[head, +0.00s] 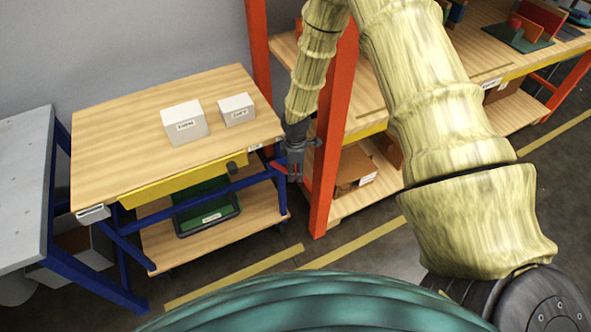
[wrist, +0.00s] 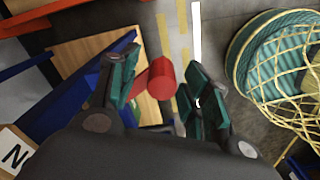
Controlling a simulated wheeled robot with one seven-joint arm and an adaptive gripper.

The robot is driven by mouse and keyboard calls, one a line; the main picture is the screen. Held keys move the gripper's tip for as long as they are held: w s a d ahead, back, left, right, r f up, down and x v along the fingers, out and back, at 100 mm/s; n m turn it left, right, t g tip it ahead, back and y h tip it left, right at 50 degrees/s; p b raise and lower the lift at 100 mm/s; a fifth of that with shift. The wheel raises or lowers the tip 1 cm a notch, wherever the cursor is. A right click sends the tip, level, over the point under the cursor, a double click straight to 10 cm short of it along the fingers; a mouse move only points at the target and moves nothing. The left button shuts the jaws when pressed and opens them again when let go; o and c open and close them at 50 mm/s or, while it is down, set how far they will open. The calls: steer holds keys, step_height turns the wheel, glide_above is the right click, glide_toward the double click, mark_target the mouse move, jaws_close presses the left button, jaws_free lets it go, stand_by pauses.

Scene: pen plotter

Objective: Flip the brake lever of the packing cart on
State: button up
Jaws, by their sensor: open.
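The packing cart (head: 112,135) has a wooden top, a yellow front panel and a blue frame, and stands left of centre in the head view. The brake lever, with a red grip, shows at the cart's right end beside my gripper (head: 291,177), partly hidden there. In the wrist view the red grip (wrist: 155,79) lies between the green-padded fingers of my gripper (wrist: 164,88). The fingers are open, with a visible gap to the right finger. Whether the left finger touches the grip I cannot tell.
Two white labelled boxes (head: 184,122) (head: 236,109) sit on the cart top. A green bin (head: 207,213) is on the lower shelf. An orange-post rack (head: 333,140) stands close right of my gripper. A grey table (head: 25,180) is at the left.

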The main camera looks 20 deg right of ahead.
step_height(320, 180, up, 12)
steer(key=shift+f, duration=0.15)
stand_by(0.4)
stand_by(0.4)
